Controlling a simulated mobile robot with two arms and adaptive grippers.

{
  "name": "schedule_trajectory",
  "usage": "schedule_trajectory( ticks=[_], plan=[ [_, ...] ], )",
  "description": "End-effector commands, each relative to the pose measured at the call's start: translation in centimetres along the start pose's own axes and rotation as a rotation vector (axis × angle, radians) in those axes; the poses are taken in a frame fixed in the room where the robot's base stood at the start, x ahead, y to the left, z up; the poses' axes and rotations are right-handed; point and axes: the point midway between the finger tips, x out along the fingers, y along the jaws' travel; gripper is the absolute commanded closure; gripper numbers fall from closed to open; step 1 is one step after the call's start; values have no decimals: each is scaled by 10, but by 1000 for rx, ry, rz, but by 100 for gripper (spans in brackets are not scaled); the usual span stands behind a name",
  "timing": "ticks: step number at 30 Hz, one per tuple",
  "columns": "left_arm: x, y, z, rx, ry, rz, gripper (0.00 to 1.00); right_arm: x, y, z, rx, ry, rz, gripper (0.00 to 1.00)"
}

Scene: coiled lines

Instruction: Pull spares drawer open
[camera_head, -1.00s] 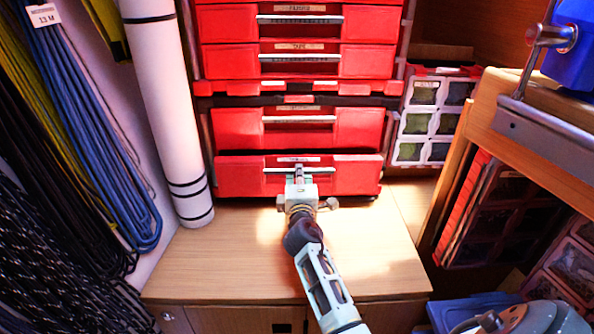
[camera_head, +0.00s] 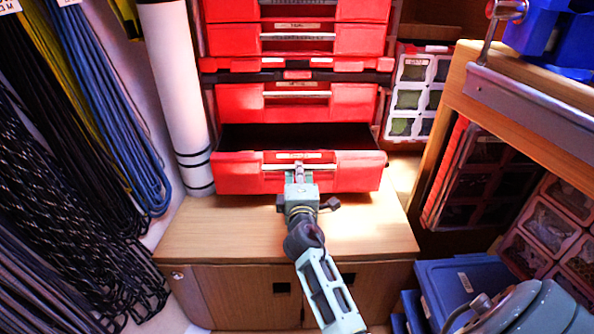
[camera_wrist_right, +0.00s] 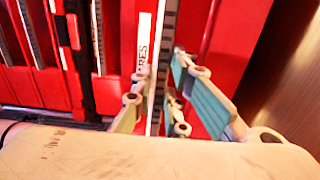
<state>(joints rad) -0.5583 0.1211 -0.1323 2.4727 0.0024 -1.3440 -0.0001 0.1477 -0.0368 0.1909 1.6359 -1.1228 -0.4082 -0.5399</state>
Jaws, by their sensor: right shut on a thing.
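The spares drawer (camera_head: 235,172) is the lowest red drawer of the stack in the head view. It stands partly open, with a dark gap behind its front; its contents are too dark to make out. Its metal bar handle (camera_head: 275,168) runs across the middle of the front. My right gripper (camera_head: 300,172) is shut on this handle. In the right wrist view the fingers (camera_wrist_right: 157,95) lie on both sides of the handle bar, beside a white label (camera_wrist_right: 142,40) reading "ARES". My left gripper is not in view.
Shut red drawers (camera_head: 235,113) stack above. A wooden cabinet top (camera_head: 220,232) lies clear below the drawer. A white roll (camera_head: 172,85) and hanging coiled lines (camera_head: 120,110) are at left. A wooden bench (camera_head: 520,110) and blue bins (camera_head: 455,285) are at right.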

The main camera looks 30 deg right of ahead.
Motion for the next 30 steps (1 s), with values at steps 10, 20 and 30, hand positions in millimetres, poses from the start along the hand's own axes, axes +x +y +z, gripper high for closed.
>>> schedule_trajectory(
  ticks=[10, 20, 30],
  plan=[
    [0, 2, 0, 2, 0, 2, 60, 1, 4, 0, -4, 0, 7, 71],
    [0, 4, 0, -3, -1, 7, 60, 0, 1, 0, -1, 0, 2, 67],
    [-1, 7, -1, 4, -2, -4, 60, -45, 1, -1, 0, 1, 1, 67]
  ],
)
